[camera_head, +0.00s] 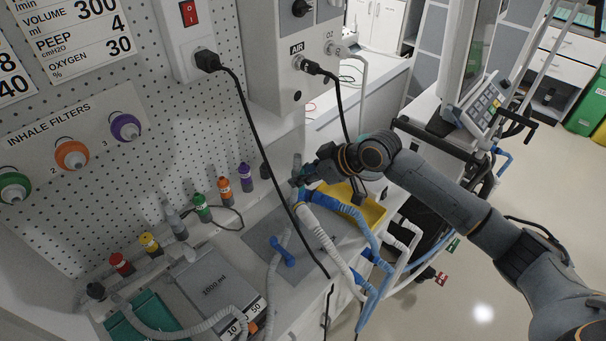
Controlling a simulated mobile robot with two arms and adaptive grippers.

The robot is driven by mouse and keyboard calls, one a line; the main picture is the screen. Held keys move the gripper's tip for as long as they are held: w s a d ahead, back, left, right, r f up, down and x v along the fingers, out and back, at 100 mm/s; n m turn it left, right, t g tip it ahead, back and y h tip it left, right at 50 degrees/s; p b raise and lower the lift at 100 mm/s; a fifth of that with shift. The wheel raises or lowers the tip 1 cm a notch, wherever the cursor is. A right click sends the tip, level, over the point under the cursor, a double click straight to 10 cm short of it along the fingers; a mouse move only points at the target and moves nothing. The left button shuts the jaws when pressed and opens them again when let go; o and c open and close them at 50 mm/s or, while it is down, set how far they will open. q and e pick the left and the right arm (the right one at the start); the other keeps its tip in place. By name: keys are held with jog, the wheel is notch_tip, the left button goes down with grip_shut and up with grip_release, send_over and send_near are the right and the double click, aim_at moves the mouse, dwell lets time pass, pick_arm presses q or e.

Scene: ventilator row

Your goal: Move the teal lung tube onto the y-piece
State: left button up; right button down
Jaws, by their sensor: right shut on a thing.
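My right gripper (299,178) is shut at the upper end of a grey-teal tube piece, which looks like the teal lung tube (297,161). Its fingers are small and partly hidden by the wrist. The blue y-piece (304,196) is just below the fingers, where the white and blue hoses meet. I cannot tell whether tube and y-piece touch. My left gripper is not in view.
A grey 1800 ml lung (217,285) lies on the bench. A blue connector (283,251) rests on a grey mat (262,243). A yellow tray (372,211) is behind the hoses. Coloured-cap connectors stand along the wall. A black cable (262,140) hangs in front.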

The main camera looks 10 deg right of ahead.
jog(key=shift+s+f, duration=0.2)
jog(key=shift+f, duration=0.25)
jog(key=c, duration=1.3)
grip_release()
jog(key=o, duration=0.3)
jog(key=shift+o, duration=0.2)
jog(key=shift+w+r, duration=0.1)
jog(key=shift+w, duration=0.1)
